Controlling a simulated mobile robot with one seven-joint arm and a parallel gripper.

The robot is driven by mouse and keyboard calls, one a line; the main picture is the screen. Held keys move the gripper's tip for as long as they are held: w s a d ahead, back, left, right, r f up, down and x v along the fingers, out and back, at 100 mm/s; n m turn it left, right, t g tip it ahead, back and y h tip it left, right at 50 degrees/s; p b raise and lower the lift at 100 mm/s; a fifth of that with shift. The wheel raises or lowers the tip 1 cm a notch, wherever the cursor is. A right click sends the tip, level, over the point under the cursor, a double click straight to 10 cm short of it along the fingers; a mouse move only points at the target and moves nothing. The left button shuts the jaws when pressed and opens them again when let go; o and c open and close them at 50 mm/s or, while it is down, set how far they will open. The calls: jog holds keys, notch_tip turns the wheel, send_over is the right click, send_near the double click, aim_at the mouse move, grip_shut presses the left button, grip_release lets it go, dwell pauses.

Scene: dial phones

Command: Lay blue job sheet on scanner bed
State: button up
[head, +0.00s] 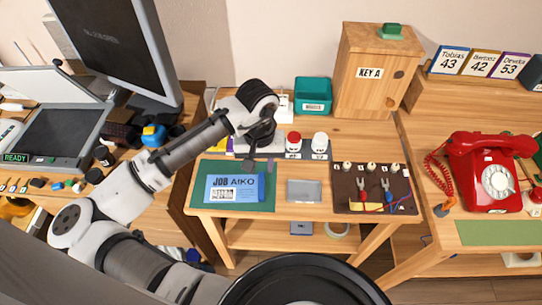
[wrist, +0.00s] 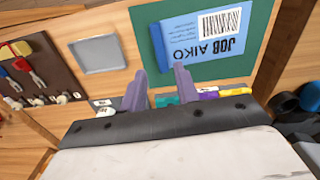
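The blue job sheet (head: 232,188), printed JOB AIKO with a barcode, lies flat on a green mat (head: 200,200) on the middle desk. It also shows in the wrist view (wrist: 218,55), with a darker blue strip (wrist: 158,47) along one edge. My gripper (wrist: 159,76) is open and empty, its two grey-purple fingers apart and pointing towards that strip. In the head view my gripper (head: 254,163) hangs just above the mat's back right part, near the sheet. The scanner (head: 85,163) stands on the left desk, lid raised, its dark bed (head: 55,134) bare, with a READY display.
Right of the mat are a grey tray (head: 304,191) and a dark tool board (head: 372,189). Behind stand a teal box (head: 313,94) and a wooden KEY A cabinet (head: 368,70). A monitor (head: 117,45) rises beside the scanner. A red phone (head: 487,172) sits right.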

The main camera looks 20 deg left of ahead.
aim_at(262, 185)
notch_tip(262, 185, down, 9)
jog(key=b, duration=0.6)
jog(key=shift+r, duration=0.1)
jog(key=shift+c, duration=0.3)
grip_shut()
jog(key=shift+r, duration=0.15)
jog(key=shift+r+p, duration=2.05)
jog(key=shift+r, duration=0.4)
